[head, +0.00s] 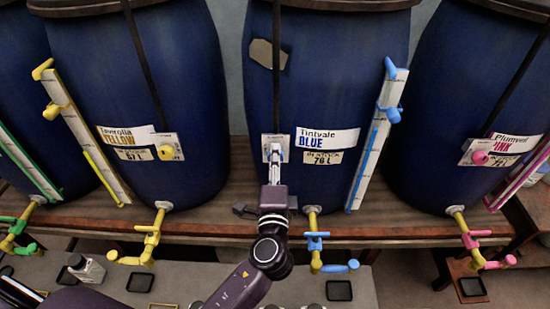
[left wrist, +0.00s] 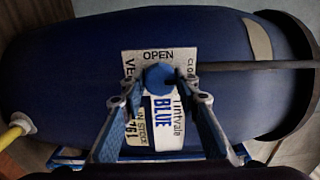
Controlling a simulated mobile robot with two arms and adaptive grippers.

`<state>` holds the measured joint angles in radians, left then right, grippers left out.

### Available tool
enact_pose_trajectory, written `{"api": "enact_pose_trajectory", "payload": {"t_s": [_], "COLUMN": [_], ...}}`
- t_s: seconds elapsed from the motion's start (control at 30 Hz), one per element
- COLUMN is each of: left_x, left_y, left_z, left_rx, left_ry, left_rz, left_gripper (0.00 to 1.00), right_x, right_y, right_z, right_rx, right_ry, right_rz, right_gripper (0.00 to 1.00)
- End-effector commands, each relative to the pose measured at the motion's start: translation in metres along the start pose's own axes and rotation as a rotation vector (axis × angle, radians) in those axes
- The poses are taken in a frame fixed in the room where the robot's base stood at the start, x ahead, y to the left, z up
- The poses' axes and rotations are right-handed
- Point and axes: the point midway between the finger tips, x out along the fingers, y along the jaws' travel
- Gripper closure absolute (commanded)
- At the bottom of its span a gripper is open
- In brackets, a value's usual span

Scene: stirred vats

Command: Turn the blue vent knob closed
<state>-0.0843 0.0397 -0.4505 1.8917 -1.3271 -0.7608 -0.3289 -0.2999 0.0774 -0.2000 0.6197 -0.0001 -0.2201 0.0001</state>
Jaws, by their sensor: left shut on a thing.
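The blue vent knob (left wrist: 160,77) is round and sits on a white plate (left wrist: 131,66) lettered "OPEN" at the top and with partly hidden words at both sides. The plate is on the dark blue vat (head: 335,80) labelled "Tintvale BLUE". My left gripper (head: 276,150) reaches up to the vat and is shut on the knob. In the left wrist view its two fingers (left wrist: 161,88) stand on either side of the knob. In the head view the gripper mostly hides the knob. No pointer showing the knob's setting can be made out. My right gripper is not in view.
A yellow-labelled vat (head: 190,90) with a yellow knob (head: 166,152) stands to the left, and a pink-labelled vat (head: 440,120) to the right. A blue-marked level gauge (head: 372,145) and a blue-handled tap (head: 314,240) are close to my gripper. The wooden shelf (head: 400,218) runs below.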

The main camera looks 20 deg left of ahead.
Motion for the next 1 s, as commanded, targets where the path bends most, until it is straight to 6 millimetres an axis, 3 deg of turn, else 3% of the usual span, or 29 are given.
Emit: {"api": "enact_pose_trajectory", "payload": {"t_s": [0.5,0.53,0.67,1.0], "left_x": [-0.0009,-0.0009,-0.0008,-0.0027], "left_y": [0.0015,0.0015,0.0013,0.0010], "left_z": [-0.0018,-0.0018,-0.0014,-0.0007], "left_rx": [0.021,0.021,0.021,0.019], "left_ry": [0.005,0.005,0.004,0.002], "left_rz": [0.002,0.002,0.002,0.002], "left_gripper": [0.95,0.70,0.55,0.53], "right_x": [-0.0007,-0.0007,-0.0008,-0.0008], "right_y": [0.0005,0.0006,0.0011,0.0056], "right_z": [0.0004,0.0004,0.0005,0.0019], "right_rx": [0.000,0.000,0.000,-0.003], "right_ry": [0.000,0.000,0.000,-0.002], "right_rz": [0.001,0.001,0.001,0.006], "right_gripper": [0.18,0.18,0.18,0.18]}}
